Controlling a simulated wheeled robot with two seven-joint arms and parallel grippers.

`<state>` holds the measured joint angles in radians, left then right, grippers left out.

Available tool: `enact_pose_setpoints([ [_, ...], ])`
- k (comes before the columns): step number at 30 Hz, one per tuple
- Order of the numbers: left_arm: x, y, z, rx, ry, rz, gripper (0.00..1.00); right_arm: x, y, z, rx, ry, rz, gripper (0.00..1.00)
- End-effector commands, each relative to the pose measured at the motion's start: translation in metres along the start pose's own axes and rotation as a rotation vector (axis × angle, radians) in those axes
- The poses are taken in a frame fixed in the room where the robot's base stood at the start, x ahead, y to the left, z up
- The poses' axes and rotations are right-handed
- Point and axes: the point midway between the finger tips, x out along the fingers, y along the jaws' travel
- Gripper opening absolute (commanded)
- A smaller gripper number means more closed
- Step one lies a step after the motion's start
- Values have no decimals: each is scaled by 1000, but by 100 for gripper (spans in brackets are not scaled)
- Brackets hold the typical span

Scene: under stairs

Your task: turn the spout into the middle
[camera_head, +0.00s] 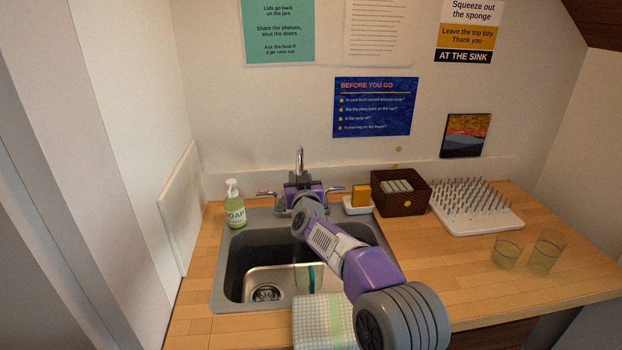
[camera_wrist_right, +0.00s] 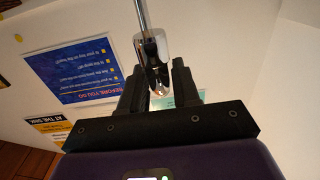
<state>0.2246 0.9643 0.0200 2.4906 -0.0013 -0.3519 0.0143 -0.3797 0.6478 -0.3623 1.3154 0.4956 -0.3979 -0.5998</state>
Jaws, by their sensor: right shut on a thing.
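The chrome spout (camera_head: 299,159) rises behind the sink, in the middle of the tap. In the right wrist view the spout (camera_wrist_right: 155,66) passes between my fingers, its shiny end near them. My right gripper (camera_wrist_right: 160,76) is shut on the spout. In the head view my right arm reaches over the sink (camera_head: 218,291), and my gripper hides the spout's lower part and most of the tap body. The left tap handle (camera_head: 265,194) and right tap handle (camera_head: 336,190) show on either side. My left gripper is not in view.
A soap bottle (camera_head: 234,207) stands left of the sink. An orange sponge in a white holder (camera_head: 358,208), a brown basket (camera_head: 417,200), a spiked drying rack (camera_head: 480,222) and two glasses (camera_head: 507,252) stand right. A checked cloth (camera_head: 318,323) hangs at the front.

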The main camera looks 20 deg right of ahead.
Motion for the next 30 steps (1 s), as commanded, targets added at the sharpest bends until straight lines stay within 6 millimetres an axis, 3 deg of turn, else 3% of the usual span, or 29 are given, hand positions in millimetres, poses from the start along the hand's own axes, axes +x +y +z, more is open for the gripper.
enact_pose_setpoints([
  [22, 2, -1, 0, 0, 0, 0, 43, 0, 9, -2, 3, 6, -3, 0],
  [23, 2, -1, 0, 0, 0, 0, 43, 0, 9, -2, 3, 6, -3, 34],
  [26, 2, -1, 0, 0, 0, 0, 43, 0, 8, -2, 3, 5, -4, 49],
  [30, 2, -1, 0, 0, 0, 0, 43, 0, 7, -1, 2, 3, -6, 50],
])
